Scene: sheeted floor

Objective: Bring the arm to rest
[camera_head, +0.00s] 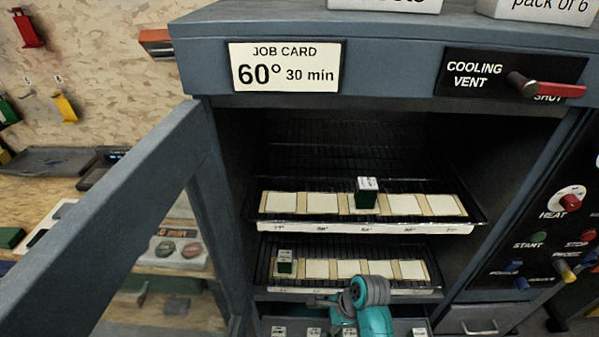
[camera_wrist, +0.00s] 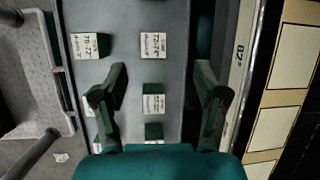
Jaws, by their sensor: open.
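My gripper (camera_wrist: 160,85) is open in the wrist view, its two dark fingers spread apart. Labelled green blocks lie beyond and between the fingers in that picture, including one (camera_wrist: 153,103) and another (camera_wrist: 153,46); neither finger visibly grips a block. In the head view, my teal arm reaches in at the bottom centre, in front of the lower shelf of the open cabinet (camera_head: 380,60). The fingers are hard to make out there.
A green block (camera_head: 366,200) stands on the upper shelf (camera_head: 350,228), another (camera_head: 285,268) on the lower shelf (camera_head: 395,291). Several blocks sit on a grey surface below. The cabinet door (camera_head: 110,220) stands open at left. A control panel (camera_head: 540,240) is at right.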

